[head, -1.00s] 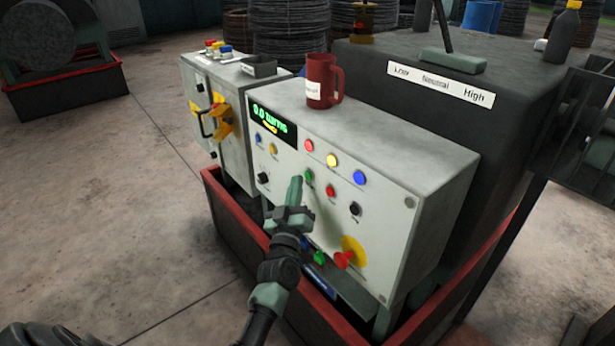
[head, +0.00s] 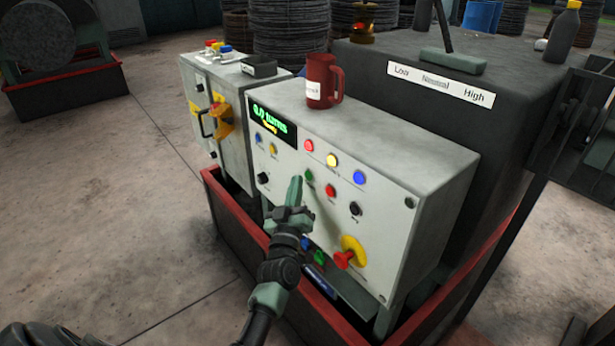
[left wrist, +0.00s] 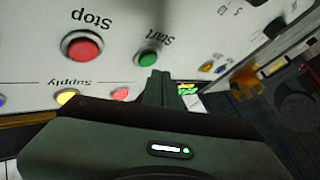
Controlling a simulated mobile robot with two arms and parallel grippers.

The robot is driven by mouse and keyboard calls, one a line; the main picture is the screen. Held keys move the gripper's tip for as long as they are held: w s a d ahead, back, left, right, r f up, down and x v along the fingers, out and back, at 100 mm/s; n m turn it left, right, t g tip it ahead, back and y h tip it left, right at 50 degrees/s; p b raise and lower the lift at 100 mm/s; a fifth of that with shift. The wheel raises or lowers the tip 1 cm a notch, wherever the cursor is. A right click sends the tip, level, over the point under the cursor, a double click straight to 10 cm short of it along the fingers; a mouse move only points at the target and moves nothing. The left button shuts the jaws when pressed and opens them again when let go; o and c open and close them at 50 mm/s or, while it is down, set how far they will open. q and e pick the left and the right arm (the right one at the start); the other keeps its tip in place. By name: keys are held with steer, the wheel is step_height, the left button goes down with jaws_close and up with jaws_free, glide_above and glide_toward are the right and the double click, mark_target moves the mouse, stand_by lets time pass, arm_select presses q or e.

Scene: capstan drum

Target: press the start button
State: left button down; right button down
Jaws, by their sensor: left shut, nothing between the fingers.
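The green start button (head: 309,174) is on the sloped white front of the control panel (head: 390,235), up and left of the red stop button (head: 330,191). In the left wrist view, the green button (left wrist: 148,58) has an upside-down "Start" label, beside the red "Stop" button (left wrist: 82,48). My left gripper (head: 295,184) is shut and empty, its tips pointing at the panel just left of the green button. In the left wrist view, the fingertips (left wrist: 158,78) lie just below the button. I cannot tell whether they touch the panel. My right gripper is not in view.
Red, yellow and blue lamps sit above the buttons, and a red mushroom knob (head: 343,259) on a yellow plate sits lower right. A red mug (head: 322,82) stands on the panel's top. The display (head: 271,121) reads "0.0 turns". Red curbing surrounds the cabinet; floor is clear at left.

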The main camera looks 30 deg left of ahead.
arm_select(q)
steer(key=shift+w, duration=0.1)
stand_by(0.3)
steer(key=shift+w+d, duration=0.2)
steer(key=shift+w, duration=0.1)
